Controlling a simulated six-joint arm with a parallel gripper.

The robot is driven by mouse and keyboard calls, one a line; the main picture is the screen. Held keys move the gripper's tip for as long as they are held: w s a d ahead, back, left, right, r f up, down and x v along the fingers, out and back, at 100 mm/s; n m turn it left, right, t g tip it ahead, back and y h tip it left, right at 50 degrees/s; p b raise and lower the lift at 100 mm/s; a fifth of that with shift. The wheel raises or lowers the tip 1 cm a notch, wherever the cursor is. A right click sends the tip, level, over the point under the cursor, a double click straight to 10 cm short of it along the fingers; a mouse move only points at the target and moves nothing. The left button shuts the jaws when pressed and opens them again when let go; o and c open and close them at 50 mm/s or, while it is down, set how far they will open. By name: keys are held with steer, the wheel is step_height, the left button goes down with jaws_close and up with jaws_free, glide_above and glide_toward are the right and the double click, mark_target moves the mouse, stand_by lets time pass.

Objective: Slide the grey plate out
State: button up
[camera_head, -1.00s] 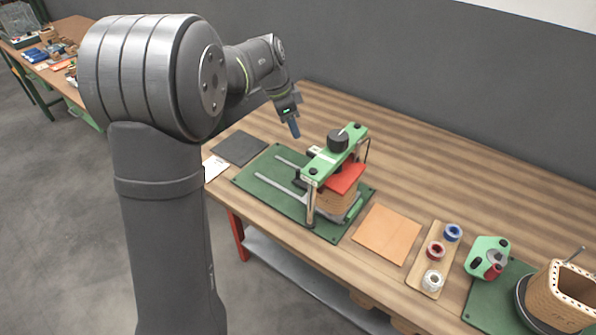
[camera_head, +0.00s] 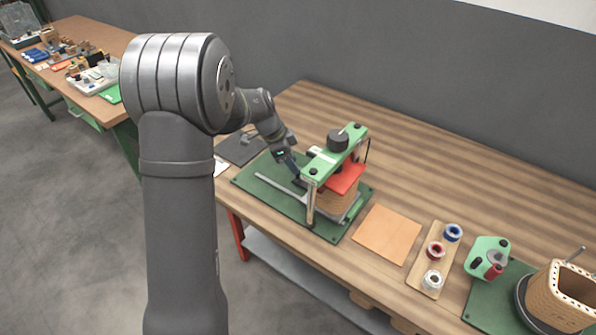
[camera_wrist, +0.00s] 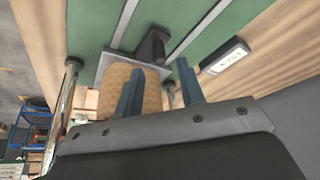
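The grey plate (camera_wrist: 117,58) shows in the wrist view, low at the green base between two pale rails, with a tan coil (camera_wrist: 148,95) over part of it. A dark upright handle (camera_wrist: 151,47) stands at its outer edge. My gripper (camera_wrist: 159,68) is open, its two blue fingers apart with nothing between them. The handle is just beyond the fingertips, and I see no contact. In the head view my gripper (camera_head: 294,170) is low at the left side of the green press (camera_head: 338,158). The press and gripper mostly hide the plate there.
A red plate (camera_head: 347,179) sits on the coil under the press. A dark mat (camera_head: 240,149) lies left of the green base (camera_head: 262,178). An orange sheet (camera_head: 387,234), a board of spools (camera_head: 424,262) and a green device (camera_head: 487,257) stand to the right.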

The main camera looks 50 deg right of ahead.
steer(key=x, duration=0.5)
jaws_close()
